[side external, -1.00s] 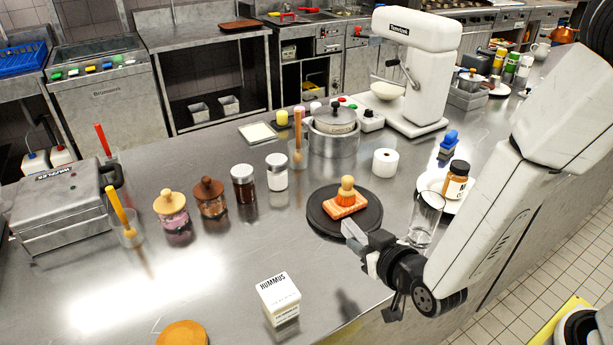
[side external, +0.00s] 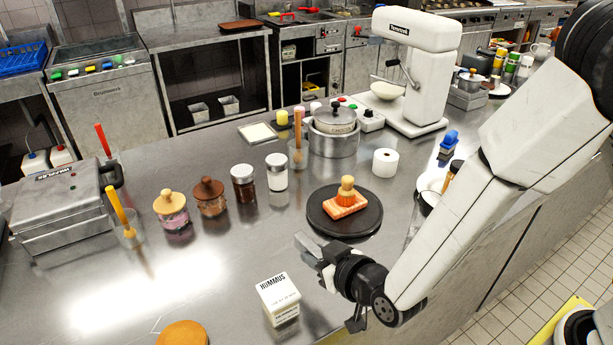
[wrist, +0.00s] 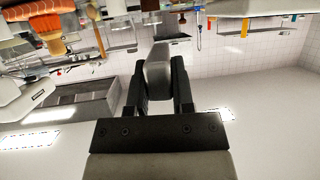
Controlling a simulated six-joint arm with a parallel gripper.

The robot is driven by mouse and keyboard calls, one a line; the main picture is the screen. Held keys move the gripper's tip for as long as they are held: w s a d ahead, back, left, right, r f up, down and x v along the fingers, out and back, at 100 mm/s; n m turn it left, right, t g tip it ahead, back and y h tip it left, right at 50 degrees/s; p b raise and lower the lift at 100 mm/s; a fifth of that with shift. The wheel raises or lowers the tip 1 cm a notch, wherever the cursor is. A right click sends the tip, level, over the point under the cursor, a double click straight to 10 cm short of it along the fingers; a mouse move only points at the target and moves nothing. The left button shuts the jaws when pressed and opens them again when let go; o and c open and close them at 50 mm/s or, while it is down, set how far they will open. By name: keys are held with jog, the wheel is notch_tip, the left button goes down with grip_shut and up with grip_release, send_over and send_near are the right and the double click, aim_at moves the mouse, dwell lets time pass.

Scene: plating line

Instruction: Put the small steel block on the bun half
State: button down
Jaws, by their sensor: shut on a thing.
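My gripper (side external: 320,262) is over the front part of the steel counter, left of my forearm. In the wrist view, my gripper (wrist: 159,84) has its two dark fingers closed on the small steel block (wrist: 158,62), a smooth grey piece that sticks out past the fingertips. In the side view the block (side external: 308,244) shows as a light grey end at the jaws. The likely bun half, a golden-brown round (side external: 183,335), lies at the bottom edge of the side view, partly cut off, to the left of and nearer the camera than my gripper.
A white hummus tub (side external: 279,300) stands between my gripper and the golden-brown round. A black round board (side external: 318,226) with an orange slab (side external: 345,205) and a tan knobbed piece lies behind my gripper. Several jars (side external: 243,184) stand farther back. The counter's left front is clear.

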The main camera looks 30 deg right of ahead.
jog(key=a+n+g+y, duration=0.1)
jog(key=a+n+y, duration=0.25)
jog(key=a, duration=0.95)
jog(key=r+n+g+y, duration=0.1)
jog(key=n+g+y, duration=0.2)
jog(key=n+y, duration=0.15)
send_over(181, 344)
jog(key=s+a, duration=0.2)
jog(key=s, duration=0.2)
jog(key=shift+m, duration=0.3)
jog(key=shift+w+d+f, duration=0.1)
jog(key=shift+f, duration=1.85)
jog(key=shift+w+d+f, duration=0.1)
jog(key=shift+f, duration=1.85)
jog(key=shift+f, duration=0.6)
